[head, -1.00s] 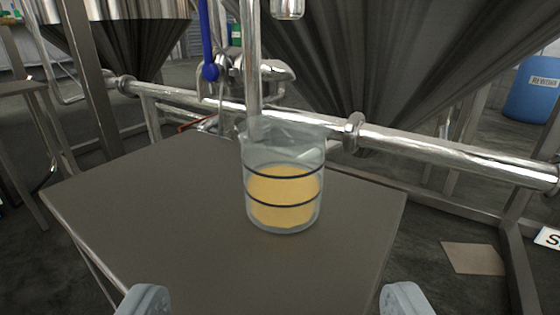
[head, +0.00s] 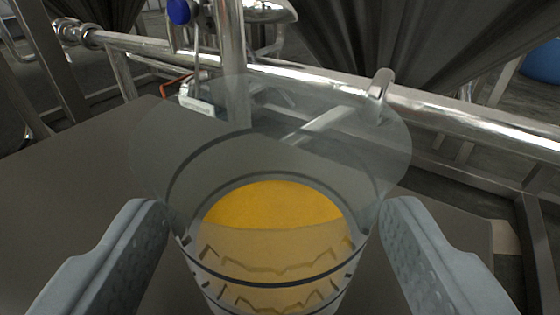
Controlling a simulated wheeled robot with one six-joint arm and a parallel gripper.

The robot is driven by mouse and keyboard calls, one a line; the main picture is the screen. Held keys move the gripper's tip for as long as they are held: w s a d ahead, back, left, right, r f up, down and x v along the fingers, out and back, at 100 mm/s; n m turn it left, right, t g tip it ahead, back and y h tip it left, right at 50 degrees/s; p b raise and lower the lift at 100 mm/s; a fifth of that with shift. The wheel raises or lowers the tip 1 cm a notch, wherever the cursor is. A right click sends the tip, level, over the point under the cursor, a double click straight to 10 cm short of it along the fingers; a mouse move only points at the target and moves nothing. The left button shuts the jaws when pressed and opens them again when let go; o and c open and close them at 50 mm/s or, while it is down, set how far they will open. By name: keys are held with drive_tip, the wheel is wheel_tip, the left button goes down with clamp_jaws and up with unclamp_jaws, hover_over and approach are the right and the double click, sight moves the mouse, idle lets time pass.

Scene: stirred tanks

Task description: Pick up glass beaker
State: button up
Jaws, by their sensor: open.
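The glass beaker (head: 275,265) stands upright on the grey-brown table, low in the middle of the head view. It is clear, with dark ring marks and yellow-orange liquid (head: 275,205) inside. My gripper (head: 275,235) is open, with one grey finger on each side of the beaker. The left finger looks very close to the glass wall. The right finger has a small gap in the picture. I cannot tell whether either finger touches the glass. The beaker's base is cut off by the bottom edge.
The table (head: 70,190) is bare to the left. A shiny horizontal pipe (head: 450,110) runs behind the beaker, with a vertical pipe (head: 232,60) joining it. A blue-handled valve (head: 180,12) is at the top. A steel tank cone (head: 400,40) hangs behind.

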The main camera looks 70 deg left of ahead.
drive_tip(key=shift+w+a, duration=0.1)
drive_tip(key=shift+a, duration=0.15)
drive_tip(key=c, duration=1.1)
drive_tip(key=shift+r, duration=0.25)
drive_tip(key=f+v, duration=0.2)
drive_tip(key=v, duration=1.3)
drive_tip(key=f+v, duration=0.3)
drive_tip(key=v, duration=1.3)
drive_tip(key=shift+s+d, duration=0.35)
drive_tip(key=shift+d, duration=0.25)
